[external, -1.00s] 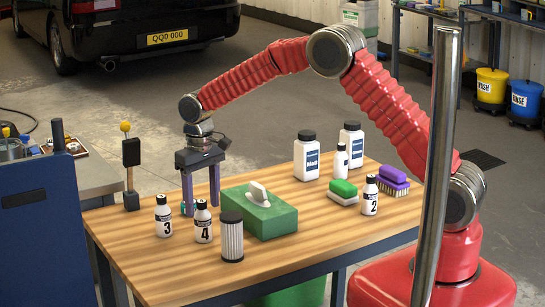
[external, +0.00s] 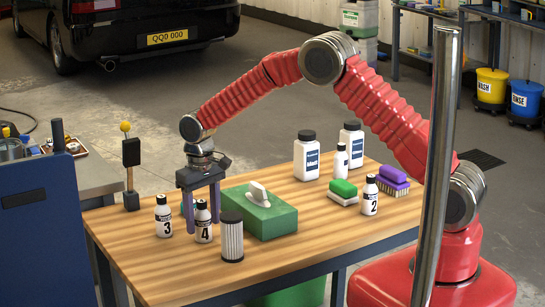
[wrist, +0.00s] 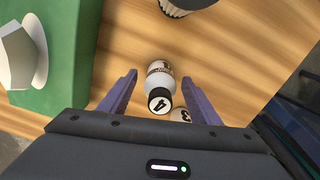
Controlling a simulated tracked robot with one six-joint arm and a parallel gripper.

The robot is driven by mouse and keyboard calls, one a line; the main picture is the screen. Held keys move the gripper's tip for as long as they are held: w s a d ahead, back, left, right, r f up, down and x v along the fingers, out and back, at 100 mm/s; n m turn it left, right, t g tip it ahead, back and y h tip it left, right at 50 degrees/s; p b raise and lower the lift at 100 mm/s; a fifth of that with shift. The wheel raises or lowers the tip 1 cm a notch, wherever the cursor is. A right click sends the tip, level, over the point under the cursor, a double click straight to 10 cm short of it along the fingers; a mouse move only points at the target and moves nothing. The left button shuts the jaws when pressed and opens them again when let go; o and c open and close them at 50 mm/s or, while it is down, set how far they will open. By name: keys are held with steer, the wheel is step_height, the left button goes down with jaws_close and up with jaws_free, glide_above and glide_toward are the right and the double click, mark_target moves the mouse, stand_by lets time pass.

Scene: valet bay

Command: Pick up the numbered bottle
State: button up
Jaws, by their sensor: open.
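Bottle 4 (external: 203,224) is white with a black cap and stands upright near the table's left front. My gripper (external: 201,215) is open and just behind it, pointing down. In the wrist view, bottle 4 (wrist: 160,82) shows between my open fingers (wrist: 159,78), with a gap on each side; nothing is gripped. Bottle 3 (external: 163,218) stands to its left, and part of it shows behind bottle 4 in the wrist view (wrist: 180,115). Bottle 2 (external: 370,197) stands at the table's right.
A green tissue box (external: 270,219) stands close right of my gripper. A ribbed filter (external: 231,240) stands in front. White bottles (external: 306,160) and brushes (external: 393,183) occupy the back right. The wooden table (external: 300,250) is clear at the front right.

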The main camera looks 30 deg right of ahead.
stand_by(0.3)
steer(key=c, duration=1.2)
